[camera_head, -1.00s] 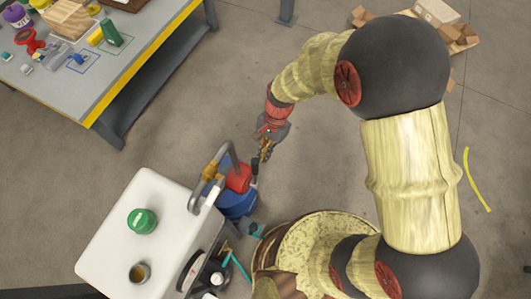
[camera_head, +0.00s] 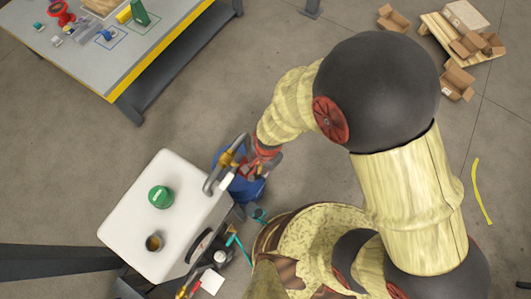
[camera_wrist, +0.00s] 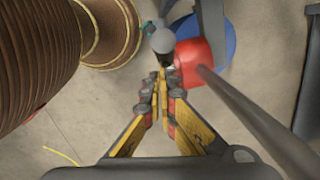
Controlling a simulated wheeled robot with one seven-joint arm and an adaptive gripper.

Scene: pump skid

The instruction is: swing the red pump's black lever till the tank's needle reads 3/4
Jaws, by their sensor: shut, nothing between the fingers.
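The white tank (camera_head: 135,215) stands at lower left in the head view. Its dark-rimmed gauge (camera_head: 200,244) is seen nearly edge-on, so I cannot read the needle. The red pump (camera_wrist: 194,62) sits on a blue drum (camera_wrist: 222,40) in the wrist view; the drum also shows beside the tank in the head view (camera_head: 247,190). A dark lever with a rounded grey end (camera_wrist: 163,41) stands at the pump's left, just beyond my fingertips. My gripper (camera_wrist: 161,82) is shut and empty, close to the lever; I cannot tell whether they touch. My arm partly hides the pump from the head camera.
A grey pipe (camera_wrist: 255,117) crosses right of my fingers. A green cap (camera_head: 160,197) and an open brass port (camera_head: 154,243) are on the tank top. A workbench (camera_head: 145,45) stands at upper left, a pallet with boxes (camera_head: 460,35) at upper right. Floor between is clear.

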